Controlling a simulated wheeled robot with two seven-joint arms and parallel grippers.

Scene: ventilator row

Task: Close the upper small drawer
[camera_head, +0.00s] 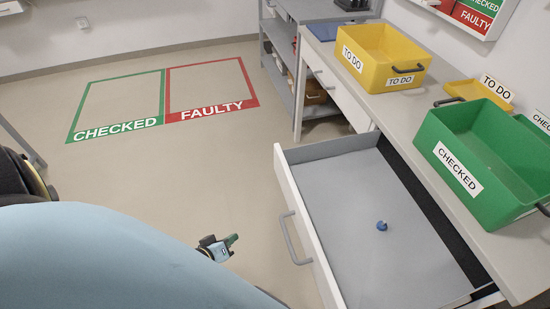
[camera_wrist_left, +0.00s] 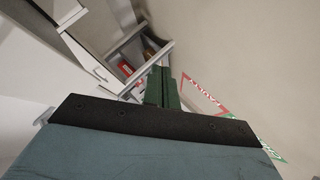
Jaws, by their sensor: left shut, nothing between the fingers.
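A drawer (camera_head: 352,252) with a white front and grey inside stands pulled out from under the bench, in the lower right of the head view. Its grey bar handle (camera_head: 291,238) is on the front, which faces left. A small blue object (camera_head: 381,225) lies on the drawer floor. My left gripper (camera_head: 232,241) shows its green fingers to the left of the drawer front, apart from the handle. It is shut and empty. In the left wrist view its green fingers (camera_wrist_left: 162,88) lie side by side. My right gripper is not in view.
The bench (camera_head: 405,108) carries a yellow TO DO bin (camera_head: 375,65) and a green CHECKED bin (camera_head: 490,140). Another white drawer front (camera_head: 340,97) sits farther back, beside a grey shelf unit (camera_head: 280,50). The floor (camera_head: 150,195) left of the drawer is clear, with marked CHECKED and FAULTY areas.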

